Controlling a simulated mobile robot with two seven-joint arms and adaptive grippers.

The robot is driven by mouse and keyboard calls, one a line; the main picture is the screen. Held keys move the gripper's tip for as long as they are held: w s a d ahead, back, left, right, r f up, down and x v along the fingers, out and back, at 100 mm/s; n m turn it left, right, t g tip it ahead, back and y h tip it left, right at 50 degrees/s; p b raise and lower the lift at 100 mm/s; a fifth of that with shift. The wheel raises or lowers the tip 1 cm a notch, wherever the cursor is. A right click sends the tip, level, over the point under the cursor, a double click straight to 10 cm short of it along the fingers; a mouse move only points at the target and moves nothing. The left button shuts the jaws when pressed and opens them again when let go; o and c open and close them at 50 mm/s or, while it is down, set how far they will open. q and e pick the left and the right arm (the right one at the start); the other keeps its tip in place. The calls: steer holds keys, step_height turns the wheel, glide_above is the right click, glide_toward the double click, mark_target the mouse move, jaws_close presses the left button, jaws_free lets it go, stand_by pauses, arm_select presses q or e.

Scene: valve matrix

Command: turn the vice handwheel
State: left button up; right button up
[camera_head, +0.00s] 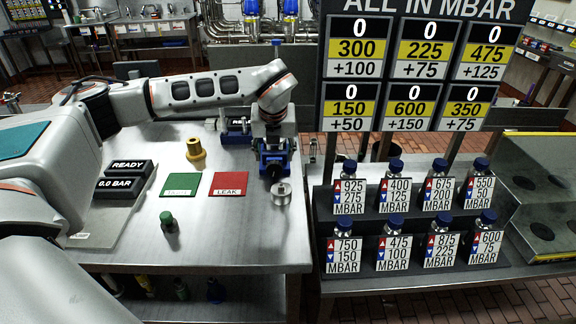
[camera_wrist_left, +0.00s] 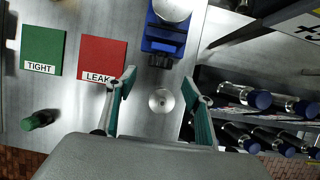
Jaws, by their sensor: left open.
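The blue vice (camera_head: 277,161) stands at the right side of the metal workbench; its blue body also shows in the left wrist view (camera_wrist_left: 165,38). Its handwheel (camera_head: 281,193) is a small silver disc on the near side of the vice. In the left wrist view the handwheel (camera_wrist_left: 161,101) shows between my two teal fingers. My left gripper (camera_wrist_left: 159,78) is open and empty, with a finger on each side of the wheel in that view; I see no contact. In the head view its fingers are hard to make out by the vice. My right gripper is not in view.
Green (camera_head: 181,185) and red LEAK (camera_head: 230,185) pads lie left of the vice. A yellow fitting (camera_head: 195,152) and a green-capped bottle (camera_head: 169,221) stand nearby. A rack of blue-capped bottles (camera_head: 420,250) stands to the right, below a number board (camera_head: 415,75).

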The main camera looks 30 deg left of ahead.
mark_target(274, 166)
arm_select(q)
steer(key=shift+p+x, duration=0.5)
steer(key=shift+x, duration=3.45)
steer(key=c, duration=1.1)
